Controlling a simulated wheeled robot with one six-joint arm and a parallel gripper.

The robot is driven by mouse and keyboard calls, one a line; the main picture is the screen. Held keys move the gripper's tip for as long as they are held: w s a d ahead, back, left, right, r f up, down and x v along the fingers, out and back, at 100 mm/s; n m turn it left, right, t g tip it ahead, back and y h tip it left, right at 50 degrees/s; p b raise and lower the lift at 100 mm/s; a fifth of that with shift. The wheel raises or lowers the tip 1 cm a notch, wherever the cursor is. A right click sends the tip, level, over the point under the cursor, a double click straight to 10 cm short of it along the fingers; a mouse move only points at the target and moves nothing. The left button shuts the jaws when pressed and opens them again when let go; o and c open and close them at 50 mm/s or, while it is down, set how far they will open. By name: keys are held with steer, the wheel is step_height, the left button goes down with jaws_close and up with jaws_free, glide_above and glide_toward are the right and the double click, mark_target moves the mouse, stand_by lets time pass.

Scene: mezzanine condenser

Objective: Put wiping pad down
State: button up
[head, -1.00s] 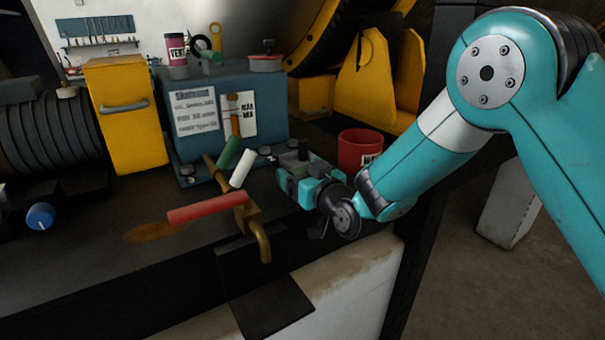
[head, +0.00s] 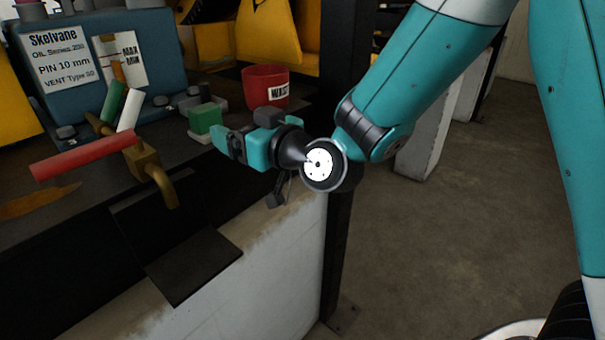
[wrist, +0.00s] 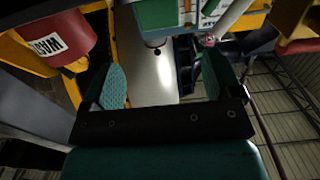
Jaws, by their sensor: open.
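The wiping pad (head: 206,121), a small green block with a pale lower edge, rests on the dark bench top, left of the red bin. It also seems to show at the top of the wrist view (wrist: 157,14). My gripper (head: 226,143) is open and empty, just to the right and near side of the pad, apart from it. In the wrist view my two teal fingers (wrist: 162,78) stand wide apart with nothing between them.
A red waste bin (head: 266,87) stands behind my gripper. To the left are a red-handled brass lever (head: 90,155), green and white handles, and a blue labelled unit (head: 95,60). A dark plate (head: 193,268) hangs at the bench front. Open floor lies to the right.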

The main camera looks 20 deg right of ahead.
steer(key=s+d+g+h, duration=0.2)
steer(key=s+g, duration=0.3)
steer(key=s, duration=0.3)
steer(key=s+d+f+g+h, duration=0.1)
steer(key=s+d+g+h, duration=0.1)
steer(key=s+d+g, duration=0.3)
steer(key=s+d+f+g+h, duration=0.1)
steer(key=s+d+g, duration=0.2)
steer(key=s, duration=1)
steer(key=shift+d+g+h, duration=0.3)
steer(key=shift+g+h, duration=0.1)
steer(key=shift+g, duration=0.6)
steer(key=shift+o, duration=0.4)
